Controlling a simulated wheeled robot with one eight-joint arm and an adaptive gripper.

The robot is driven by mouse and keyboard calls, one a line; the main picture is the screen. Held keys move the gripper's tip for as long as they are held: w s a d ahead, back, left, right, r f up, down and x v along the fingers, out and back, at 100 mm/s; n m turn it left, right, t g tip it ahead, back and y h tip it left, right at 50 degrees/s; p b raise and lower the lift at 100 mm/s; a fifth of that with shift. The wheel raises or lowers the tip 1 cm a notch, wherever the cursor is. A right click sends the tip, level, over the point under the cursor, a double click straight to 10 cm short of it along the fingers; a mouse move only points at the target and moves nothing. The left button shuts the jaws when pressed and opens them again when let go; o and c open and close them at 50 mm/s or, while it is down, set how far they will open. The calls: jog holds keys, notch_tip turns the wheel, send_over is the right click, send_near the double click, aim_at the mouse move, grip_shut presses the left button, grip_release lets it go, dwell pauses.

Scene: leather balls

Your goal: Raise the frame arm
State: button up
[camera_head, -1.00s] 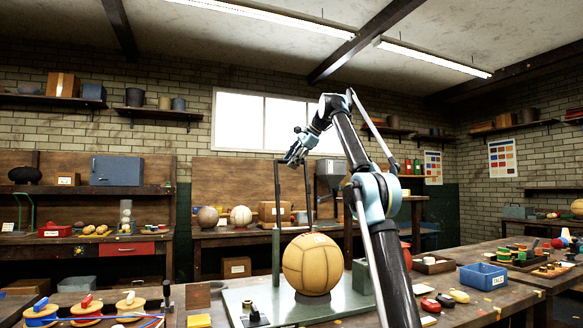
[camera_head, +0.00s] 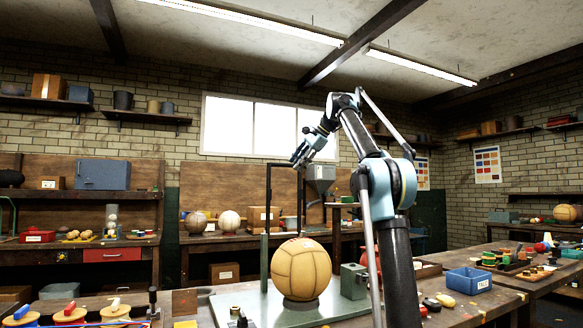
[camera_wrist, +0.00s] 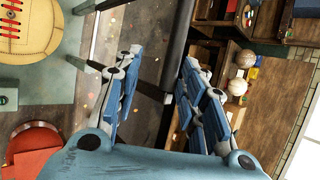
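The dark frame arm (camera_head: 282,166) stands raised on a green post (camera_head: 264,262), its thin uprights rising above the tan leather ball (camera_head: 301,269). The ball sits on the green base plate (camera_head: 232,300); its laced side shows at the upper left of the wrist view (camera_wrist: 25,30). My gripper (camera_head: 299,157) is at the height of the frame's top bar, near its right end. In the wrist view my blue fingers (camera_wrist: 165,82) are spread wide, and a dark bar (camera_wrist: 179,55) runs between them. I cannot tell whether they touch it.
A green block (camera_head: 354,281) stands right of the ball. A blue bin (camera_head: 468,280) is on the right bench, with small coloured items around it. Spools (camera_head: 70,315) are at the front left. The space above the frame is clear.

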jog(key=shift+s+d+f, duration=0.1)
jog(key=shift+s+d, duration=0.15)
jog(key=shift+d, duration=0.65)
jog(key=shift+s+d, duration=0.2)
jog(key=shift+d, duration=0.65)
